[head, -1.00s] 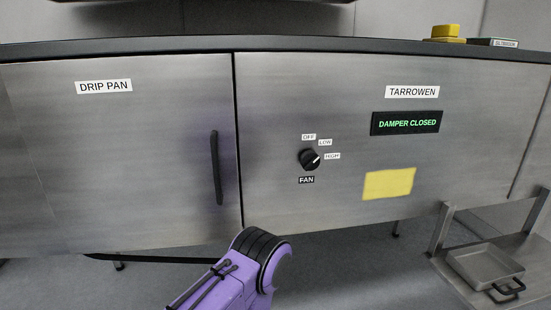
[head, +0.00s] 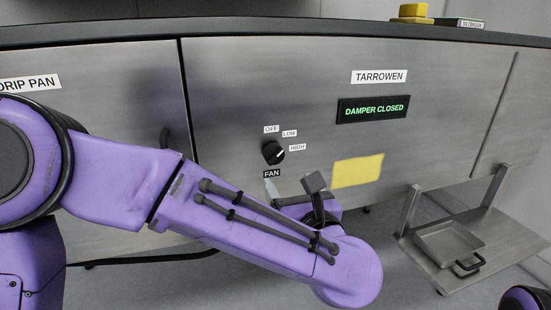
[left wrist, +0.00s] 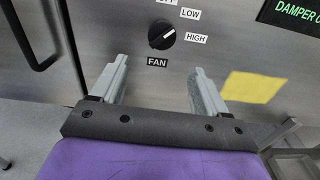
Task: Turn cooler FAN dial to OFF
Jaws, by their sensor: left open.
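The black FAN dial (head: 273,153) is on the steel cabinet front, with OFF, LOW and HIGH labels around its upper right. Its white mark points right, toward HIGH. It also shows in the left wrist view (left wrist: 162,34), where the OFF label is cut off by the top edge. My left gripper (head: 292,187) is open and empty, just below the dial and apart from it. In the left wrist view its two grey fingers (left wrist: 159,70) stand apart, with the dial beyond and between their tips. My right gripper is not in view.
A DAMPER CLOSED display (head: 373,109) and a yellow blank note (head: 357,171) are right of the dial. A dark vertical handle (left wrist: 33,35) is on the left door. A metal shelf with a pan (head: 449,243) stands at lower right. The cabinet front around the dial is flat.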

